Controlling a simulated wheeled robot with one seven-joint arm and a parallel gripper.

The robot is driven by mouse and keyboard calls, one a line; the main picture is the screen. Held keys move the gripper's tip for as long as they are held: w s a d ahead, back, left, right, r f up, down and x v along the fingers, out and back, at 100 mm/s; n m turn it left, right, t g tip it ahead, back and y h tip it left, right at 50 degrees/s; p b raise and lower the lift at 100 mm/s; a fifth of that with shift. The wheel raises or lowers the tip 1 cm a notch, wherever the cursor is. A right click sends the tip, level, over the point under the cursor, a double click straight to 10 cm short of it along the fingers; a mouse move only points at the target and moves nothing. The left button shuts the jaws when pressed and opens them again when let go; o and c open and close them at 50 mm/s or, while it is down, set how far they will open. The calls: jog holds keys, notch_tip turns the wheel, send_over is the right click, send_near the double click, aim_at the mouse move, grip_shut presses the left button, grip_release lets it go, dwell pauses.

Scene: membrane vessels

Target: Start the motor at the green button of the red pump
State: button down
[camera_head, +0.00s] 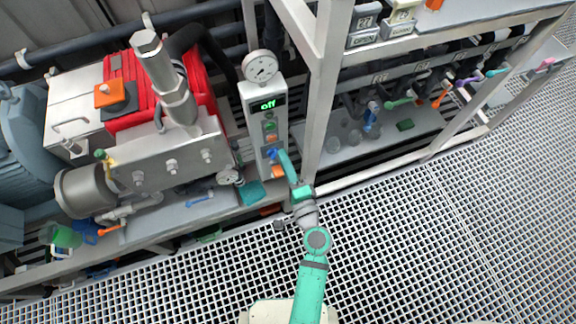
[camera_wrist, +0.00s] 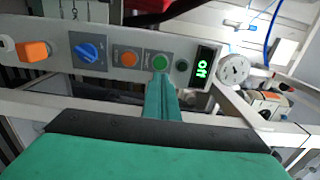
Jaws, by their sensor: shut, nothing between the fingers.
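The red pump (camera_head: 155,85) stands at the left in the head view. Beside it is a grey upright control box (camera_head: 251,125), whose display (camera_head: 268,105) reads "off" in green. The green button (camera_head: 269,126) sits below the display, above an orange button (camera_head: 271,138) and a blue knob (camera_head: 270,153). My gripper (camera_head: 282,153) is shut and empty, its tips near the blue knob in the head view. In the wrist view, the shut fingers (camera_wrist: 161,78) point at the green button (camera_wrist: 160,63), just below it in the picture. I cannot tell whether they touch it.
A round gauge (camera_head: 260,66) tops the box. An orange switch (camera_wrist: 32,51) sits beyond the blue knob (camera_wrist: 88,52) in the wrist view. A metal frame post (camera_head: 322,100) stands close right of the box. Grated floor (camera_head: 400,240) is clear in front.

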aim_at(271, 128)
jog(key=x, duration=0.8)
jog(key=shift+w+a, duration=0.1)
jog(key=shift+w, duration=0.25)
